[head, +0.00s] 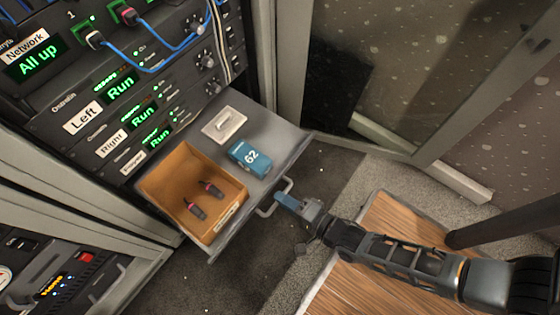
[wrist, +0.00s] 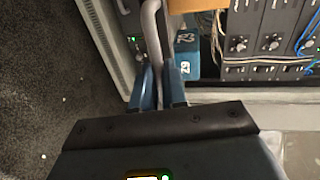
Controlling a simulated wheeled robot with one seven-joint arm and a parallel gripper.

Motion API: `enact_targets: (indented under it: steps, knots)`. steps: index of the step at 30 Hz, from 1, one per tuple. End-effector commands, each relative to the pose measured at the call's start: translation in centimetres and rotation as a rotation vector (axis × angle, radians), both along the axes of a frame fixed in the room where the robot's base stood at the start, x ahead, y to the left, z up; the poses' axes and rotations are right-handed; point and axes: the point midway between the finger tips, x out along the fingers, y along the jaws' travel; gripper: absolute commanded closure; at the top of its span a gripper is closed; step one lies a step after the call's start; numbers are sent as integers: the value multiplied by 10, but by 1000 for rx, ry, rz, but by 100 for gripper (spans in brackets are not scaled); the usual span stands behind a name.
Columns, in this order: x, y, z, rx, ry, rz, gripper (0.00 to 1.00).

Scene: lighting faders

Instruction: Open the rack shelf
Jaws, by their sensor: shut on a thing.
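The rack shelf (head: 272,126) is a grey drawer-like tray that stands well out from the rack in the head view. Its metal bar handle (head: 268,206) is on the front edge. My gripper (head: 282,199) is at the handle, coming from the right. In the wrist view the handle (wrist: 153,35) runs between the two blue fingers of my gripper (wrist: 160,78), which are shut on it. The exact contact at the fingertips is small in the head view.
On the shelf are a cardboard box (head: 161,190) holding two dark pink-banded items, a blue block marked 62 (head: 249,158) and a pale plate (head: 223,124). Rack units with green displays (head: 120,88) rise behind. A wooden platform (head: 385,225) lies under my arm; a frame post stands right.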

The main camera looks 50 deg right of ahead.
Motion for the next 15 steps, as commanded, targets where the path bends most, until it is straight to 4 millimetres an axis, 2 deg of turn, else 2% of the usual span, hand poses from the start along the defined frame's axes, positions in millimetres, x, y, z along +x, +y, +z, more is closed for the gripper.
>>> enact_targets:
  steps: [8,9,15]
  knots:
    - [-1,0,-1,0,3,0,100]
    - [-1,0,-1,0,3,1,85]
    - [0,0,-1,0,1,0,66]
